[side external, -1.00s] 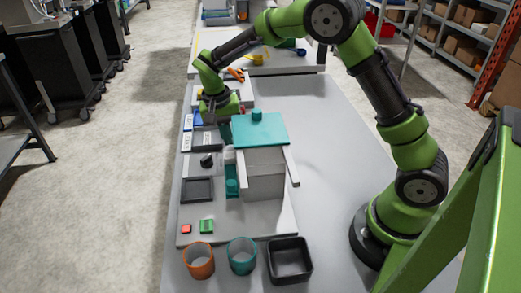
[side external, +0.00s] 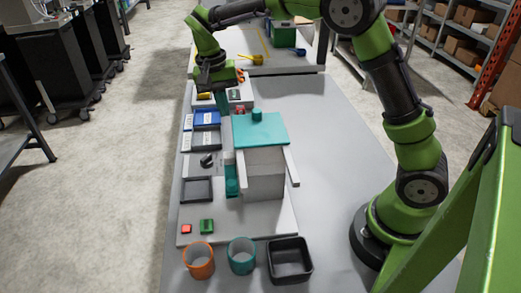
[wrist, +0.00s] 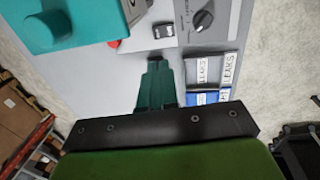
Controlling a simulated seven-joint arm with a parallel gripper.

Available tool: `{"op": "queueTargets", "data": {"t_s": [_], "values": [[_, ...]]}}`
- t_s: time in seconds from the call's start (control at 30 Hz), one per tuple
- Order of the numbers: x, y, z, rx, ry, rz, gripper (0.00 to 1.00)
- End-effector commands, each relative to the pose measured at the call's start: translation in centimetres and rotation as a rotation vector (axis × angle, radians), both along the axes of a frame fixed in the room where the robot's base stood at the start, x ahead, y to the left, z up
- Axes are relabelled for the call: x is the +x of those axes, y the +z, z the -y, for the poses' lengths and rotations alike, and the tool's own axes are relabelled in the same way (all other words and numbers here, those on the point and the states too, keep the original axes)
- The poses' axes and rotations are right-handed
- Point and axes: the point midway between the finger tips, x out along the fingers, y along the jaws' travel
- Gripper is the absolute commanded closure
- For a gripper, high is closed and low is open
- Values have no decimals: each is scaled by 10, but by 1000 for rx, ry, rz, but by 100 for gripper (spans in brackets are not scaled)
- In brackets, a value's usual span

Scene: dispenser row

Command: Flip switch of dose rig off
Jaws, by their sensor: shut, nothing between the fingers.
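The dose rig is a grey box with a teal lid (side external: 260,128) on a pale base plate (side external: 268,218). The lid also shows at the upper left of the wrist view (wrist: 75,22). A black rotary knob (side external: 207,160) sits on a panel left of the box; the wrist view shows it at the top (wrist: 203,20). Beside it is a small dark two-part piece (wrist: 163,31), possibly the switch; its on or off position cannot be told. My gripper (side external: 222,106) is shut and empty, beyond the rig's far end. Its teal fingertips (wrist: 157,62) touch nothing visible.
Labelled blue and grey trays (side external: 206,120) lie left of the gripper. Orange (side external: 199,262) and teal (side external: 242,257) cups and a black bin (side external: 289,261) stand in front. The table's right side is clear.

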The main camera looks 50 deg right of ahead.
Motion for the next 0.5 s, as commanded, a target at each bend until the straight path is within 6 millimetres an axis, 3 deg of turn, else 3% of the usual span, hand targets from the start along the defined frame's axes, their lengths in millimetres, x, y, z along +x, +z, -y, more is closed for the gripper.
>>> {"op": "queueTargets", "data": {"t_s": [0.33, 0.5], "values": [[-4, -1, 3, 1, 0, -2, 100], [-6, -20, 6, -1, 0, -5, 100]]}}
